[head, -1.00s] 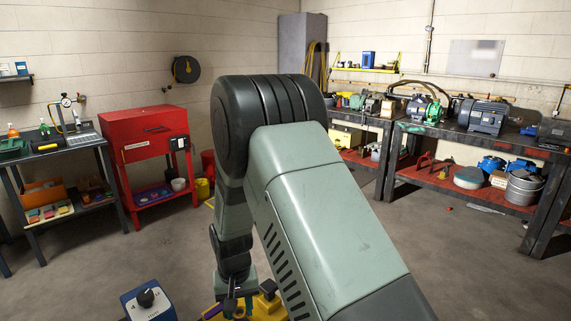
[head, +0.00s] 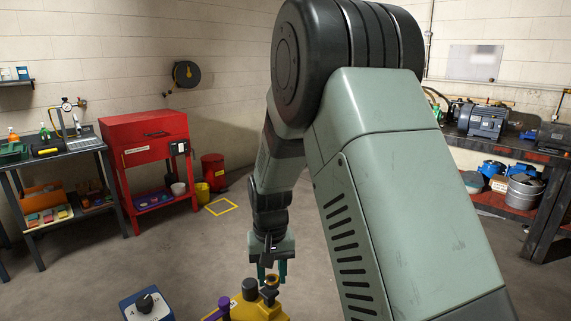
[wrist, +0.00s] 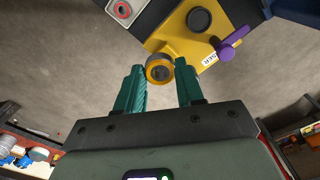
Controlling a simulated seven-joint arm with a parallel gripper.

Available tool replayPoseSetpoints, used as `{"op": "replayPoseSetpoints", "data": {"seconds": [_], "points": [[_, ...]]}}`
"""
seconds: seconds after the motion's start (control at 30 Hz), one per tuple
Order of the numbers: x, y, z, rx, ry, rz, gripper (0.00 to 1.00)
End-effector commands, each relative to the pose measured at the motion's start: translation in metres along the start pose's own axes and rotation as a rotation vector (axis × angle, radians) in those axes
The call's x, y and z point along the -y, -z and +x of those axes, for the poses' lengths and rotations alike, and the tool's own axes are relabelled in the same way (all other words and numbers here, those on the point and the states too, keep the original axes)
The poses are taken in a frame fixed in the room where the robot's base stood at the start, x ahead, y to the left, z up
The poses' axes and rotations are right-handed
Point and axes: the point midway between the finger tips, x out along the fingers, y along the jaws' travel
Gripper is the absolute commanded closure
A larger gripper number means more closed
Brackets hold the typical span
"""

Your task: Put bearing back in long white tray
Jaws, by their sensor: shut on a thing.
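My gripper (wrist: 160,80) has teal fingers. They are shut on a round bearing (wrist: 159,67) with an orange-yellow ring and a grey centre, seen between the fingertips in the wrist view. In the head view my gripper (head: 272,276) is low in the middle, with the bearing (head: 271,284) at its tips beside the yellow block (head: 255,310). In the wrist view, a corner of a pale tray (wrist: 109,9) holds a red-ringed round part (wrist: 123,9). Most of this tray is out of frame, so I cannot tell whether it is the long white tray.
The yellow block carries a dark round post (wrist: 199,19) and a purple-handled part (wrist: 233,43) close to my fingertips. A blue box with a black knob (head: 147,303) stands to the left.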

Motion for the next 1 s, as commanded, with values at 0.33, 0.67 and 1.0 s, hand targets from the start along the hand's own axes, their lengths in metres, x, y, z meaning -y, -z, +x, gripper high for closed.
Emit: {"op": "replayPoseSetpoints", "data": {"seconds": [0.33,0.67,1.0], "points": [[-0.115,-0.044,-0.122,-0.004,0.001,0.141,0.89],[-0.138,-0.064,-0.149,0.002,0.002,0.169,0.89],[-0.1,-0.06,-0.09,0.014,-0.021,0.028,0.89]]}}
